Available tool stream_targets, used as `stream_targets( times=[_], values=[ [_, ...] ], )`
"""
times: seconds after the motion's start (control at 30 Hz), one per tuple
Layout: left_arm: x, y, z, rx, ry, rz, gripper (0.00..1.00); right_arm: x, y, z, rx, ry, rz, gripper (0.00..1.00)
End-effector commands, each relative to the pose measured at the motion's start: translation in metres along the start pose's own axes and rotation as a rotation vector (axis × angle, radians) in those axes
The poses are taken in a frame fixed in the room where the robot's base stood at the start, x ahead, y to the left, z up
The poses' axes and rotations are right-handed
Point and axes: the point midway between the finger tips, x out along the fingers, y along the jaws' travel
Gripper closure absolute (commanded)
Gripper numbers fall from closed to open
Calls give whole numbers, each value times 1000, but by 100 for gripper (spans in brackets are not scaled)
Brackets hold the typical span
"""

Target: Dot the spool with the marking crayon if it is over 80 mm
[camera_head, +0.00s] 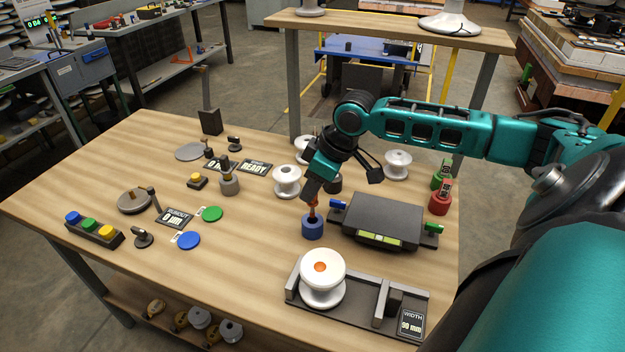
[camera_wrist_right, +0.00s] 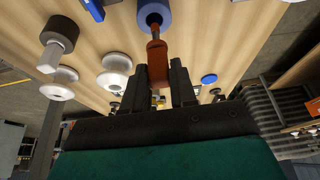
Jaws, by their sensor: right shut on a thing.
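A white spool (camera_head: 322,289) stands upright in the dark width gauge (camera_head: 362,311) at the front of the table. An orange dot (camera_head: 320,267) shows on its top. The gauge display (camera_head: 411,323) reads "WIDTH 90 mm". My right gripper (camera_head: 313,192) is shut on the orange marking crayon (camera_head: 312,209), which also shows between the fingers in the wrist view (camera_wrist_right: 157,62). The crayon points down at the blue cup (camera_head: 313,231), its lower end at the cup's opening; how deep it sits I cannot tell. My left gripper is out of view.
A dark grey box (camera_head: 381,216) with blue and green ends stands just right of the cup. Other white spools (camera_head: 287,180) stand behind. Red and green cylinders (camera_head: 439,203) are at the right edge.

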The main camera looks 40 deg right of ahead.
Motion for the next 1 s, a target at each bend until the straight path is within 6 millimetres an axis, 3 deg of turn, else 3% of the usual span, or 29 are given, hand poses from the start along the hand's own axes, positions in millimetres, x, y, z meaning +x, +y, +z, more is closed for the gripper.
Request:
stream_targets(
  times=[1.0],
  values=[
    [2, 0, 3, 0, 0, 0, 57, 16, 0, 7, 0, 0, -1, 100]
  ],
)
